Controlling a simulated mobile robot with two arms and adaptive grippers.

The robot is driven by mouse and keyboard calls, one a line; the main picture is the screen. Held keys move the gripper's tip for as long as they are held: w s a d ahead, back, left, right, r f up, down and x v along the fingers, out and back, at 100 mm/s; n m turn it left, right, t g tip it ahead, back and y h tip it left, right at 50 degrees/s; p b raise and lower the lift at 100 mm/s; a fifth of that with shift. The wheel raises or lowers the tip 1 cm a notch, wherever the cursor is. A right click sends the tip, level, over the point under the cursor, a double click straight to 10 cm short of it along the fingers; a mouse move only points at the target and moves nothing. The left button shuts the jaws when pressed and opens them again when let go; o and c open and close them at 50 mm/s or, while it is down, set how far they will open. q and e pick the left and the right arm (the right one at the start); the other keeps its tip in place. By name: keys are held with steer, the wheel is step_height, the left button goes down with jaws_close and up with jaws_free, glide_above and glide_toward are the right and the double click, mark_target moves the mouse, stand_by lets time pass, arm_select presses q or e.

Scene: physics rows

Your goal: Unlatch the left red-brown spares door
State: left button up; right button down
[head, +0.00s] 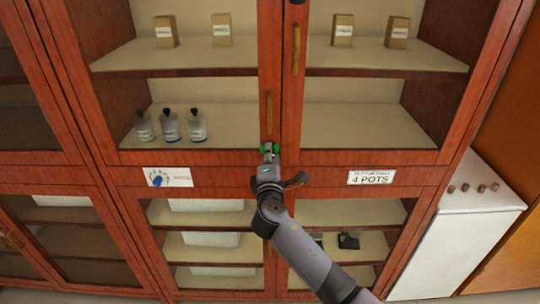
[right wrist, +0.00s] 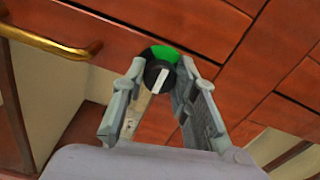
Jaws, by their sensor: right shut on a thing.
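The left red-brown door (head: 190,157) of the upper cabinet has a glass panel and stands closed in the head view. Its brass handle (head: 268,108) is upright near its right edge, and a brass handle also shows in the right wrist view (right wrist: 50,44). Below the handle is a round latch knob (right wrist: 158,79), black with a white bar, on a green backing (right wrist: 165,53). The white bar is tilted in the right wrist view. My right gripper (head: 269,149) is shut on the knob, one finger on each side. My left gripper is not in view.
The neighbouring right door has its own brass handle (head: 296,50). Behind the left glass, several small bottles and boxes stand on shelves. A label (head: 371,177) reads 4 POTS. A white unit with knobs (head: 455,235) stands at the right. Lower glass doors lie beneath.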

steer(key=c, duration=1.3)
jaws_free()
steer(key=s, duration=1.2)
steer(key=shift+f, duration=0.1)
